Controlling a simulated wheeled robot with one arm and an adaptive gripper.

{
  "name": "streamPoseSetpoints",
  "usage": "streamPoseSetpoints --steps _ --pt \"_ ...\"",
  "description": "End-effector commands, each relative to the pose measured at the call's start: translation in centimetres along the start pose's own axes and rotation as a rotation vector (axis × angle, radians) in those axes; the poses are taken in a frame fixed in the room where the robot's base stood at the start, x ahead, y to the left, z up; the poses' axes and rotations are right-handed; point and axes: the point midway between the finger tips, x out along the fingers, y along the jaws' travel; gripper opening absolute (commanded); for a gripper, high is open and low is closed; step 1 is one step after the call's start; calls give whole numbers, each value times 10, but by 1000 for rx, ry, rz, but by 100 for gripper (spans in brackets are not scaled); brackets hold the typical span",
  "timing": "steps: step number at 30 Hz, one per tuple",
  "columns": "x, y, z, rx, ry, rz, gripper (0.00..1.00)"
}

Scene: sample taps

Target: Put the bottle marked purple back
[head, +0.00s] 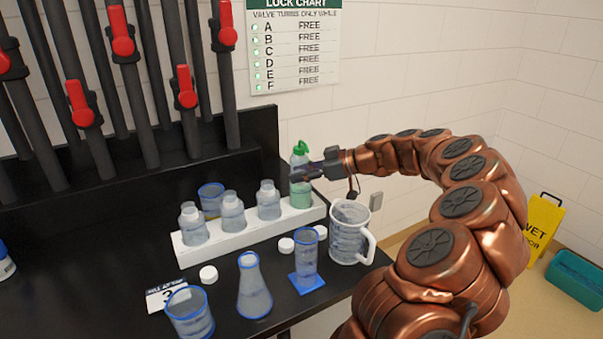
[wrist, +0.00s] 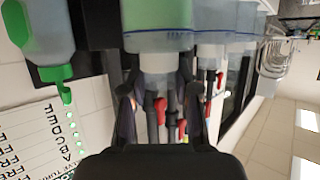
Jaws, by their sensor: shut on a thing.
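My gripper (head: 308,172) is shut on the neck of a clear bottle with a green lower part (head: 300,195), at the right end of the white rack (head: 250,236). In the wrist view the held bottle (wrist: 158,22) is between the fingers (wrist: 160,95), with a thin blue-violet line near its shoulder. I cannot make out a clear purple mark on any bottle. Whether the held bottle rests fully in the rack I cannot tell. Three other bottles stand in the rack: left (head: 193,228), middle (head: 232,213) and right (head: 268,201).
A green-topped wash bottle (wrist: 35,35) stands close behind the held one. A handled jug (head: 348,238), blue cylinder (head: 307,255), flask (head: 253,290), beaker (head: 188,314) and white caps (head: 208,274) crowd the black bench front. Red-handled taps (head: 122,38) are above.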

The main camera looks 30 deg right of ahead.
Motion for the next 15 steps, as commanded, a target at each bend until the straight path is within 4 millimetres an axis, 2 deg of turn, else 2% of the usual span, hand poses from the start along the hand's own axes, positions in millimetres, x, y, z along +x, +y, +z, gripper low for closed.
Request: streamPoseSetpoints --steps 7,8,15 --pt "1 0 3 0 1 0 0" --pt "1 0 2 0 0 0 32" --pt "1 0 2 0 0 0 55"
